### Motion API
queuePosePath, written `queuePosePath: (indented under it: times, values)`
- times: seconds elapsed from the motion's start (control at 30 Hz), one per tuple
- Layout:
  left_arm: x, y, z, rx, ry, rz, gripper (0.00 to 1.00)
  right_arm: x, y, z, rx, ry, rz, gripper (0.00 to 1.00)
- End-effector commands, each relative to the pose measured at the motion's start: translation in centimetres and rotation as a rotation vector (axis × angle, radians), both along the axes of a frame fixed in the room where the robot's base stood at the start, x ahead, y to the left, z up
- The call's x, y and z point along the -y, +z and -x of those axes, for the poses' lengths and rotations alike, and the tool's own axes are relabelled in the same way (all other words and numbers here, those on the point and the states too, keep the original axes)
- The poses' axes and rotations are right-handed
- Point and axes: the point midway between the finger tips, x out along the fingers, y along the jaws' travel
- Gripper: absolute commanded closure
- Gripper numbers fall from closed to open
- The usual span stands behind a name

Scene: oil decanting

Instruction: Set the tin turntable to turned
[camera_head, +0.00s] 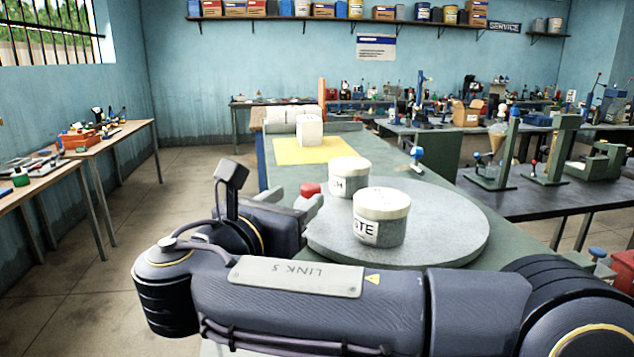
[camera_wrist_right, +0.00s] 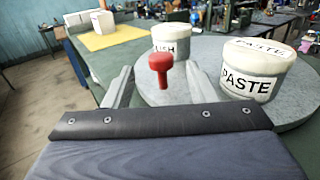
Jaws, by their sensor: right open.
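The round grey turntable (camera_head: 452,222) lies on the bench and carries two white tins. One tin (camera_head: 382,228) is marked with a word ending in "TE"; in the right wrist view it reads PASTE (camera_wrist_right: 252,84). The other tin (camera_head: 349,170) stands behind it, its label partly hidden. A red knob (camera_wrist_right: 160,66) stands up near the turntable's rim; it also shows in the head view (camera_head: 310,189). My right gripper (camera_head: 314,198) is open at the turntable's left edge, its fingers on either side of the knob with space around it. My left gripper is out of view.
A yellow mat (camera_head: 290,152) with a white container (camera_head: 310,131) lies farther back on the bench. Side benches with tools stand at left and right. My right arm crosses the front of the view.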

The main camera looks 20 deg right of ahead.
Motion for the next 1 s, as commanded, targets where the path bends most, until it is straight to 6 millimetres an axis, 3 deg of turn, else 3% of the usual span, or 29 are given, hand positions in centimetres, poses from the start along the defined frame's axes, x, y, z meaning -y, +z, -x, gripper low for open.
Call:
queuePosePath:
  times: [0.33,0.73,1.0]
  values:
    - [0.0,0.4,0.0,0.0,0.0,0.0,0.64,4.2,0.0,-3.4,-0.001,-0.004,-0.001,0.49]
    - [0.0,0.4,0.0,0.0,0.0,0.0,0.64,5.0,0.0,-4.0,0.0,-0.002,0.0,0.49]
    - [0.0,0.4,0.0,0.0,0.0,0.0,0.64,5.0,0.0,-4.0,0.0,-0.002,0.0,0.83]
